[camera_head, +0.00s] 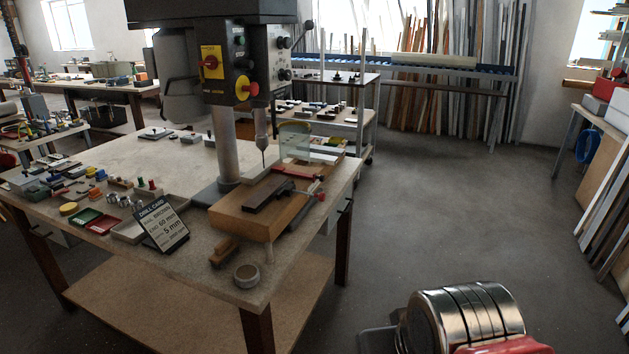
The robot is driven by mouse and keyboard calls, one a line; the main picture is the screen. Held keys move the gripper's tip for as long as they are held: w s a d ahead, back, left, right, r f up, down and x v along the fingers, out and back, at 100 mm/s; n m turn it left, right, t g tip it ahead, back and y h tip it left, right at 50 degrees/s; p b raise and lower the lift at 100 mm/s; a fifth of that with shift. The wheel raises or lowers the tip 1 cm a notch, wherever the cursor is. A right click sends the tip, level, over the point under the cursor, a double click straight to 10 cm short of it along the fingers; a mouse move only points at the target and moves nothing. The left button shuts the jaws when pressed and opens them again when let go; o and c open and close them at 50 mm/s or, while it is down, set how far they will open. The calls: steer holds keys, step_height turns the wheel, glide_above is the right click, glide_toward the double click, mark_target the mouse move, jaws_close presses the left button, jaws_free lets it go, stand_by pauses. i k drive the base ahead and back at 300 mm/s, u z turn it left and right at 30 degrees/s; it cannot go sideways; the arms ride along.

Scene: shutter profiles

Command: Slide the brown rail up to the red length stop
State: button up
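A short dark brown rail (265,197) lies on a light wooden block (238,219) on the drill press table. It runs slantwise, its far end toward the upper right. A red bar (293,173), which looks like the length stop, sits farther back on the block near the drill bit. From here the rail's far end looks apart from the red bar. A dark clamp with a red knob (320,196) lies beside the rail on the right; whether it touches the rail is unclear.
The drill press (222,90) stands over the block, with a clear guard (295,142) near the bit. A drill card (162,225), a wooden brush (224,252) and a tape roll (246,275) are at the front. Floor (430,190) to the right is free.

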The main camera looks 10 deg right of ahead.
mark_target(261, 199)
steer(key=z, duration=0.1)
steer(key=i, duration=1)
steer(key=u, duration=0.1)
